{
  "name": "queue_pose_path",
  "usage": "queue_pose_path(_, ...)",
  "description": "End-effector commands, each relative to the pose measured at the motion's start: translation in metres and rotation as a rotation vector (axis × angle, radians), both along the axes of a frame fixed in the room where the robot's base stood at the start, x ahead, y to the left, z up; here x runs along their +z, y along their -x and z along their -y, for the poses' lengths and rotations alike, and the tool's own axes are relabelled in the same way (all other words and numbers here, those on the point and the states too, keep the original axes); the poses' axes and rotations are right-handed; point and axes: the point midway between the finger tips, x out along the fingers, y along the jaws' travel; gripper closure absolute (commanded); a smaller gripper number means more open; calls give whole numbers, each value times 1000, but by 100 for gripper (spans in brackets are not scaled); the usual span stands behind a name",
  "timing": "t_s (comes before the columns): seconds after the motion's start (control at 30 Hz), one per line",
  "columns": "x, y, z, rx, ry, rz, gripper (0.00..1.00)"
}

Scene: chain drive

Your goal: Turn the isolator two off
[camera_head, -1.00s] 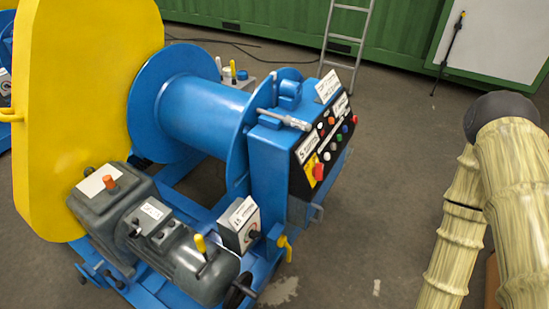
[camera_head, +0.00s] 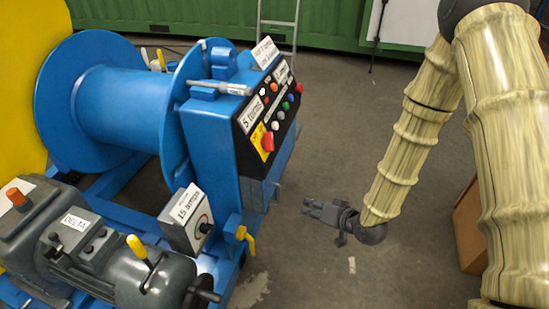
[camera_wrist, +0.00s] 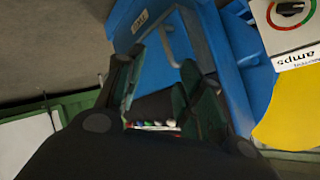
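A red rotary handle (camera_head: 267,141) on a yellow plate sits on the sloping black control panel (camera_head: 285,112) of the blue winch. A grey switch box (camera_head: 184,217) with a black knob (camera_head: 205,228) stands lower, near the motor. I cannot read a label that says which is isolator two. My gripper (camera_head: 306,208) is in free air right of the winch, apart from both. In the wrist view my gripper (camera_wrist: 156,76) has its fingers spread with nothing held. A black knob (camera_wrist: 290,8) in a red and green ring shows there at the top right.
A yellow lever (camera_head: 246,238) juts from the blue frame between the switch box and my gripper. The grey motor (camera_head: 125,272) is at lower left. A brown box (camera_head: 468,228) stands behind my arm. The floor around my gripper is clear.

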Motion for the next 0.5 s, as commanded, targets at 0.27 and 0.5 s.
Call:
queue_pose_path(0.27,52,-71,-26,86,-217,246,62)
queue_pose_path(0.5,103,-94,-41,177,-354,381,62)
